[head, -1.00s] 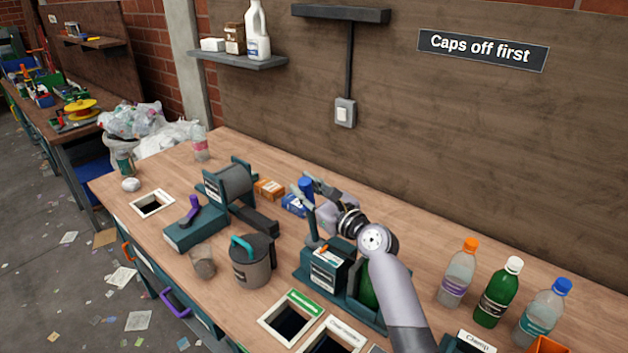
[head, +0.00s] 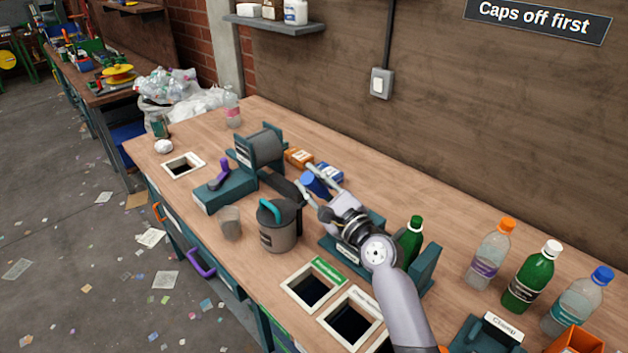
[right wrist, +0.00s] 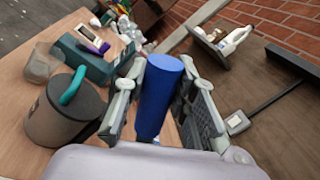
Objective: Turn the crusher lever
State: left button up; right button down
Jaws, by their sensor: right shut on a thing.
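The crusher is a teal bench frame (head: 425,270) with a green bottle (head: 412,232) standing in it. Its lever ends in a blue cylindrical handle (head: 315,183). My right gripper (head: 309,181) is shut on this handle, to the left of the frame. In the right wrist view the blue handle (right wrist: 160,95) stands between the two fingers of my right gripper (right wrist: 155,100), one on each side. The lever's arm is mostly hidden behind my gripper. My left gripper is not in view.
A grey canister (head: 280,232) with a teal handle stands close left of my right gripper, with a clear cup (head: 230,222) beside it. Several capped bottles (head: 490,258) stand at the right. Square bench openings (head: 312,290) lie in front.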

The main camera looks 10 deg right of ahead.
jog(key=shift+f, duration=0.1)
jog(key=c, duration=1.3)
grip_release()
jog(key=v, duration=1.2)
